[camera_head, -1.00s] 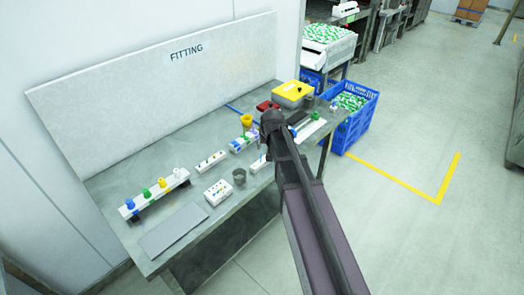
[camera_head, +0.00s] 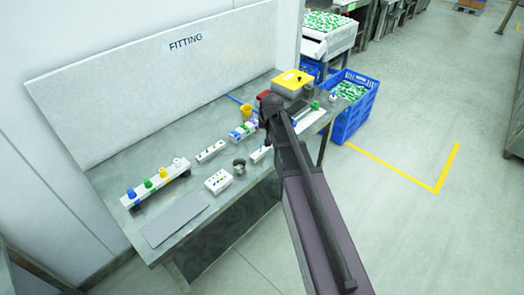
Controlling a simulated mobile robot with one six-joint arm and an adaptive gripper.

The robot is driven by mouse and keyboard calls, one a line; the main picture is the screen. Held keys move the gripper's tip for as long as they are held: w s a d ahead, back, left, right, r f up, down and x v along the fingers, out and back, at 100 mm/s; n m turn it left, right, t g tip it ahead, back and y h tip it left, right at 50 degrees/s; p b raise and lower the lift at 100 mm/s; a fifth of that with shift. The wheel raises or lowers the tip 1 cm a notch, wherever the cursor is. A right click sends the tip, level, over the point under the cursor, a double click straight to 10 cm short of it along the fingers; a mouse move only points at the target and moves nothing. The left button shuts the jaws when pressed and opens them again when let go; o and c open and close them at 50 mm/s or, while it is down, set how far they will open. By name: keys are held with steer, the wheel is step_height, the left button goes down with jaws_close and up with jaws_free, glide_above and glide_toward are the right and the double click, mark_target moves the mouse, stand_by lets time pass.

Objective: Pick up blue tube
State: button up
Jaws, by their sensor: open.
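A blue piece (camera_head: 131,193), which looks like the blue tube, stands upright at the left end of a white rack (camera_head: 156,184). Green (camera_head: 148,184), yellow (camera_head: 163,173) and white (camera_head: 178,163) pieces stand beside it in the same rack. My gripper (camera_head: 269,108) is at the end of my dark arm, over the right half of the table, well to the right of the blue piece and apart from it. Its fingers are mostly hidden behind the arm, and no held object shows.
The grey table (camera_head: 150,158) also carries a flat grey plate (camera_head: 174,218), a white block (camera_head: 218,182), a dark cup (camera_head: 239,166), a yellow-lidded box (camera_head: 292,80) and small racks. A panel marked FITTING (camera_head: 130,80) stands behind. A blue crate (camera_head: 350,118) is at the right.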

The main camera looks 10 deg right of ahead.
steer(key=b, duration=0.6)
glide_above(261, 150)
steer(key=s, duration=0.1)
step_height(261, 150, down, 7)
steer(key=shift+s+r, duration=0.15)
steer(key=shift+d, duration=0.1)
steer(key=shift+b+x, duration=2.45)
steer(key=shift+x, duration=0.15)
steer(key=shift+d, duration=0.15)
jaws_close()
